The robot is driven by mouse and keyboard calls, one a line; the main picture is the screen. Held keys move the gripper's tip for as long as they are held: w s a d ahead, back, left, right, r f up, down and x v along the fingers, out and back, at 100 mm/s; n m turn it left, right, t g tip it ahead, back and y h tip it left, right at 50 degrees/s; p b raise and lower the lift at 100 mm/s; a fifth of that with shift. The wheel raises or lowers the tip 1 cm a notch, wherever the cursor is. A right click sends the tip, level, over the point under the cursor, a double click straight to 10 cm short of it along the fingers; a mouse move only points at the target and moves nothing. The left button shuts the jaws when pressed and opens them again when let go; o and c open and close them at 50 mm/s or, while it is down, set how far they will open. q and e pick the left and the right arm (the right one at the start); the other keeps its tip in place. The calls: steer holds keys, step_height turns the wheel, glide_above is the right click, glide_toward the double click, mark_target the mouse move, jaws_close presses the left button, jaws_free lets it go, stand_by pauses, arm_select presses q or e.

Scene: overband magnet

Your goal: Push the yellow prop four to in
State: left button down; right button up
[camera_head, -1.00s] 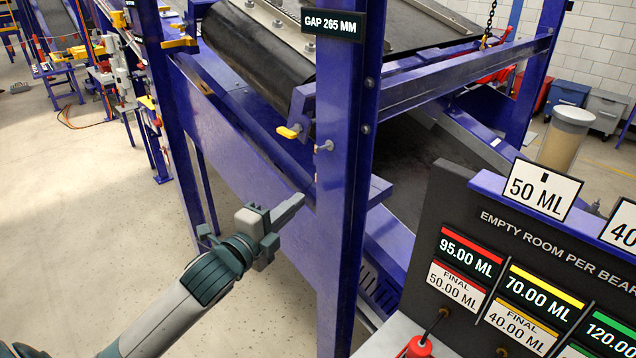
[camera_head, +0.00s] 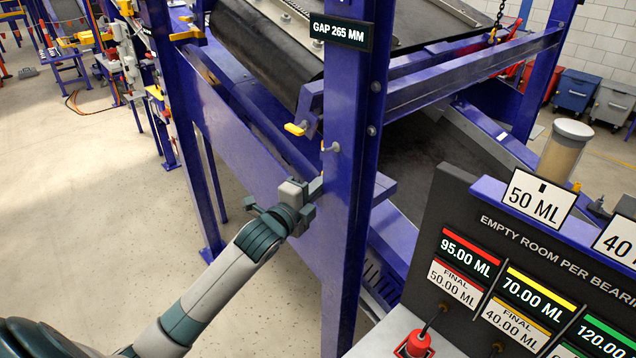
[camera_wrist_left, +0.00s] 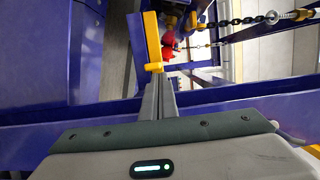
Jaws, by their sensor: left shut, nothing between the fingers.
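A yellow-tipped prop (camera_head: 296,129) sticks out from the blue frame just left of the upright post, under the black belt. I cannot read a number on it. In the left wrist view a yellow bar with a bent end (camera_wrist_left: 153,66) stands just beyond my fingertips; I cannot tell whether they touch. My left gripper (camera_head: 318,187) is shut and empty, below the yellow-tipped prop in the head view, its tips by the post's left side and partly hard to make out. Its closed fingers (camera_wrist_left: 160,88) point up the wrist view. My right gripper is not in view.
The thick blue post (camera_head: 350,200) stands right beside my left gripper. Another yellow part (camera_head: 187,31) is at upper left. A dark panel with readouts (camera_head: 500,265) fills the lower right.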

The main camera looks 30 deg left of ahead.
arm_select(q)
steer(key=shift+w, duration=0.15)
steer(key=w+a+b, duration=0.2)
steer(key=w+a, duration=0.1)
steer(key=a, duration=0.6)
steer(key=shift+r, duration=0.15)
steer(key=shift+w+a, duration=0.1)
steer(key=shift+a, duration=0.05)
stand_by(0.3)
